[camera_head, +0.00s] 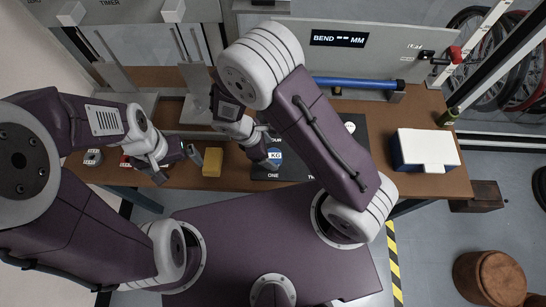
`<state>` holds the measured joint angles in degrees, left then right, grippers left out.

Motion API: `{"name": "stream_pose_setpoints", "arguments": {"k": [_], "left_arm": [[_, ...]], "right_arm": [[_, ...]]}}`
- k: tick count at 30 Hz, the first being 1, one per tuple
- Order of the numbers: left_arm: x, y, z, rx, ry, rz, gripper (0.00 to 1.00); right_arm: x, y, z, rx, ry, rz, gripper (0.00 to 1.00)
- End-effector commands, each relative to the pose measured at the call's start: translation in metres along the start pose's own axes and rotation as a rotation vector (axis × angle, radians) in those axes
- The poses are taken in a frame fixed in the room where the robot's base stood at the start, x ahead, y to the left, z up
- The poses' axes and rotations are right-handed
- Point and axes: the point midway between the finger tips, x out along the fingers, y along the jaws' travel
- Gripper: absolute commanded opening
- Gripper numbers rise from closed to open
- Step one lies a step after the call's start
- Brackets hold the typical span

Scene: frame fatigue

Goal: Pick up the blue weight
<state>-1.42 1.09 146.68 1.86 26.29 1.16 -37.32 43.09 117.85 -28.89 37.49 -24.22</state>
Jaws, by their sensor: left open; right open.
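The blue weight (275,157), with a "KG" label on it, sits on a dark mat (293,174) near the front edge of the wooden bench. My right gripper (264,148) is open, pointing down right beside the weight and partly covering it. I cannot tell whether its fingers touch the weight. My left gripper (177,167) is open and empty over the bench's front edge, left of a yellow block.
The yellow block (212,162) stands between my grippers. A white-topped blue box (426,150) is on the bench's right. A blue tube (352,83) lies along the back below a "BEND" display (339,39). Small grey and red items lie at the left.

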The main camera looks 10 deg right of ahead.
Motion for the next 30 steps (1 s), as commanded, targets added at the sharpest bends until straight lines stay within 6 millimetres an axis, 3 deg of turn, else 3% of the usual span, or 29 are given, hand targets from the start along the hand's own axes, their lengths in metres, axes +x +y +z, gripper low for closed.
{"name": "stream_pose_setpoints", "arguments": {"k": [3, 6, 14, 21, 23, 30], "left_arm": [[0.003, 0.000, 0.000, 0.000, 0.000, 0.000, 1.00], [0.005, 0.000, 0.001, 0.000, 0.000, 0.000, 1.00], [0.004, 0.000, 0.000, 0.000, 0.000, 0.000, 1.00], [0.004, 0.000, 0.001, 0.000, 0.000, 0.000, 1.00], [0.004, 0.000, 0.000, 0.000, 0.000, 0.000, 1.00], [0.004, 0.000, 0.000, 0.000, 0.000, 0.000, 1.00]], "right_arm": [[0.025, -0.001, -0.001, -0.001, -0.004, -0.006, 0.81], [0.038, 0.000, -0.001, 0.000, -0.002, -0.003, 0.81], [0.041, 0.000, -0.001, 0.001, 0.000, -0.001, 0.81], [0.041, 0.000, -0.001, 0.001, 0.000, -0.002, 0.14], [0.041, 0.000, -0.001, 0.001, 0.000, -0.001, 0.00], [0.040, 0.001, -0.001, 0.001, -0.001, -0.001, 0.00]]}}
